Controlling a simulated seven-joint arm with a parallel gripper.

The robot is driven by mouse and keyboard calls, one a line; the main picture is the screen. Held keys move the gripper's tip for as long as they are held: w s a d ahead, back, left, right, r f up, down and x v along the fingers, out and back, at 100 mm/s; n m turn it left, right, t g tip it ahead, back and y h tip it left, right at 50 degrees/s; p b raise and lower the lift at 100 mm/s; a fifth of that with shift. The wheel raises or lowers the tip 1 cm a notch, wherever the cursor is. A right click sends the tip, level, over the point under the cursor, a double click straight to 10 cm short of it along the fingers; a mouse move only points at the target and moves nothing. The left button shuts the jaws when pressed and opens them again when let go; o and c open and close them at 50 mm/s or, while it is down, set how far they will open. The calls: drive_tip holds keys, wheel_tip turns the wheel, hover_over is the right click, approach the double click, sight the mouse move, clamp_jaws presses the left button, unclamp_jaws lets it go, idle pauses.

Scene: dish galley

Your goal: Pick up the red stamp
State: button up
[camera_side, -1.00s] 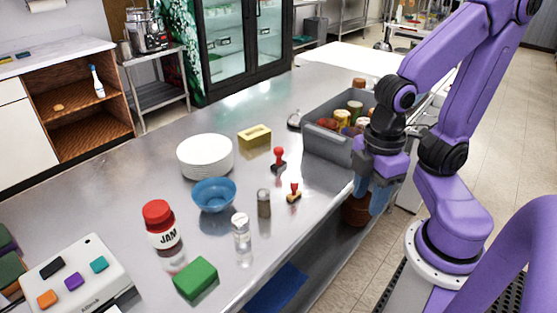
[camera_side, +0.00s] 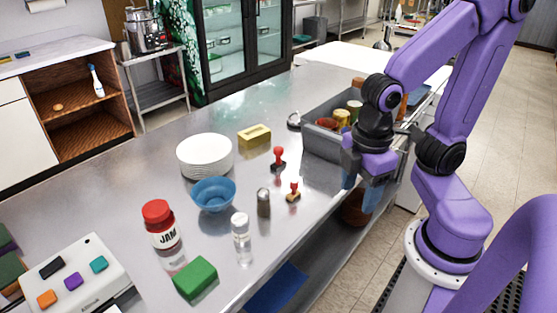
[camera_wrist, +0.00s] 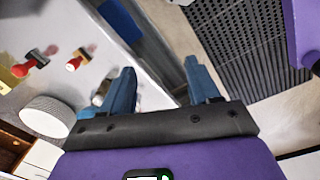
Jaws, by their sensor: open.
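Two red-handled stamps stand upright on the steel counter in the side view. One red stamp (camera_side: 278,160) has a dark base and stands farther back. The other red stamp (camera_side: 294,191) has a lighter, brownish base and stands nearer the counter's front edge. Two red-knobbed stamps also show at the upper left of the wrist view, one (camera_wrist: 37,58) at left and one (camera_wrist: 74,64) nearer my fingers. My gripper (camera_side: 360,186) is open and empty, pointing down by the counter's front edge, right of both stamps. Its spread fingers also show in the wrist view (camera_wrist: 160,68).
A grey bin (camera_side: 323,145) of jars stands behind my gripper. A metal-topped shaker (camera_side: 264,203), clear shaker (camera_side: 241,240), blue bowl (camera_side: 214,195), white plates (camera_side: 205,155) and yellow block (camera_side: 254,135) stand left of the stamps. A jam jar (camera_side: 160,226) and green block (camera_side: 195,278) are farther left.

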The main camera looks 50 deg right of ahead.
drive_tip(key=w+n+h, duration=0.1)
drive_tip(key=w+h, duration=0.3)
drive_tip(key=w, duration=0.8)
drive_tip(key=n+g+h, duration=0.2)
drive_tip(key=n+h, duration=0.1)
drive_tip(key=h, duration=0.6)
hover_over(275, 150)
drive_tip(key=a, duration=0.1)
wheel_tip(275, 150, down, 6)
drive_tip(key=f, duration=0.6)
drive_tip(key=shift+a, duration=0.2)
drive_tip(key=shift+x, duration=1.05)
drive_tip(key=shift+d+f, duration=0.35)
drive_tip(key=shift+d, duration=0.05)
drive_tip(key=c, duration=1)
